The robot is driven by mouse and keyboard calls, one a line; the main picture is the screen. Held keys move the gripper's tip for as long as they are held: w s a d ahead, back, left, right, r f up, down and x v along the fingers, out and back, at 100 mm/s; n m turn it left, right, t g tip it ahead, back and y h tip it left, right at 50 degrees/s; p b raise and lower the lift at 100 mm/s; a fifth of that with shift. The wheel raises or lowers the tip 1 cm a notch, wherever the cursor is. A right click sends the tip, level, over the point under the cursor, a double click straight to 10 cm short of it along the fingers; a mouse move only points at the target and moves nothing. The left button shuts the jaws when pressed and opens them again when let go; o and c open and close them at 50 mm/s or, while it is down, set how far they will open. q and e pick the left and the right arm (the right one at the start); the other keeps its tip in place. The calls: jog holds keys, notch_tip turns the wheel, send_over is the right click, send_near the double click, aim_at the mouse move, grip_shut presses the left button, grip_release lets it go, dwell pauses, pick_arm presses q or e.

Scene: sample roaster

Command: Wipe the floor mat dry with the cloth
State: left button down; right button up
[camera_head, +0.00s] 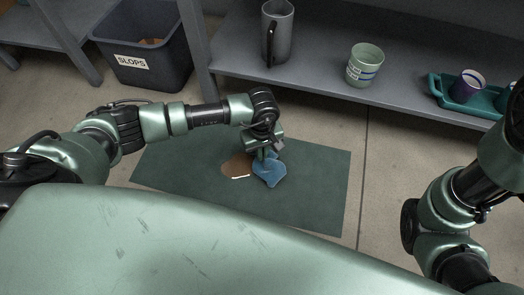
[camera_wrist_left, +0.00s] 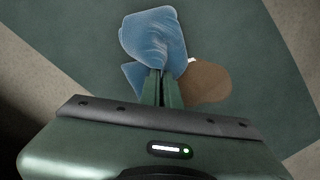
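A dark green floor mat (camera_head: 315,190) lies on the floor in front of the shelf. A brown wet patch (camera_head: 237,166) lies on it, with a small white glint or object at its edge. It also shows in the left wrist view (camera_wrist_left: 207,82). A blue cloth (camera_head: 270,174) is bunched on the mat, to the right of the patch in the head view. My left gripper (camera_head: 264,155) points down at the cloth. In the left wrist view its fingers (camera_wrist_left: 162,82) are close together with the cloth (camera_wrist_left: 153,38) pinched at the tips. My right gripper is not seen.
A dark bin labelled SLOPS (camera_head: 145,45) stands at the back left. Bare mat lies around the cloth.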

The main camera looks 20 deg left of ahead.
aim_at(262, 164)
pick_arm(q)
notch_tip(262, 164, down, 2)
jog(key=shift+f+b, duration=0.15)
jog(key=shift+b, duration=0.4)
jog(key=c, duration=0.6)
grip_release()
jog(key=shift+f, duration=0.1)
jog(key=shift+f+b, duration=0.8)
jog(key=shift+f, duration=0.15)
jog(key=shift+c, duration=0.2)
jog(key=shift+r, duration=0.1)
grip_shut()
